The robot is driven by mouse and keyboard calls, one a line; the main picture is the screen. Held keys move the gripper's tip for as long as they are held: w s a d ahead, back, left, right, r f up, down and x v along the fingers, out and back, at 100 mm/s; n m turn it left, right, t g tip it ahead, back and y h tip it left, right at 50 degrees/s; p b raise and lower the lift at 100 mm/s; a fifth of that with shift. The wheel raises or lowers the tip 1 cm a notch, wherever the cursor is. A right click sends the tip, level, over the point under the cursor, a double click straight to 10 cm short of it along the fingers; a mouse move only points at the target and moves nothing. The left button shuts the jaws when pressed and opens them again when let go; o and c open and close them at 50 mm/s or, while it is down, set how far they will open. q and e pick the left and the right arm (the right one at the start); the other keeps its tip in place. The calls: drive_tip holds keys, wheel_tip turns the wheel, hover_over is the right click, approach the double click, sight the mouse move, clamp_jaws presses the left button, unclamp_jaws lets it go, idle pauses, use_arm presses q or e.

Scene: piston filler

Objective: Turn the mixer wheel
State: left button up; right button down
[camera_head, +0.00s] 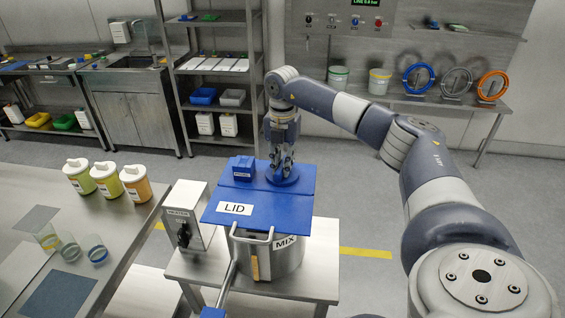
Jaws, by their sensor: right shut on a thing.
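The mixing pot (283,262), labelled MIX, is a metal vessel on a small grey table. A blue lid board (250,207), labelled LID, lies over its top. The mixer wheel (284,180), a round blue disc, sits on the back part of the lid. My right gripper (281,166) points down at the wheel from above and is shut on it. The fingers cover part of the wheel, so its grip part is hidden. My left gripper is not in view.
A grey heater box (189,215) stands left of the pot. A small blue block (243,169) sits beside the wheel. Labelled jars (107,179) and glass beakers stand on the left table (107,233).

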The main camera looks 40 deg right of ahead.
drive_tip(key=n, duration=0.6)
drive_tip(key=shift+n, duration=0.3)
drive_tip(key=n, duration=1.3)
drive_tip(key=shift+r, duration=0.1)
drive_tip(key=shift+w, duration=0.1)
drive_tip(key=c, duration=1.6)
unclamp_jaws()
drive_tip(key=shift+o, duration=0.2)
wheel_tip(320, 180, up, 12)
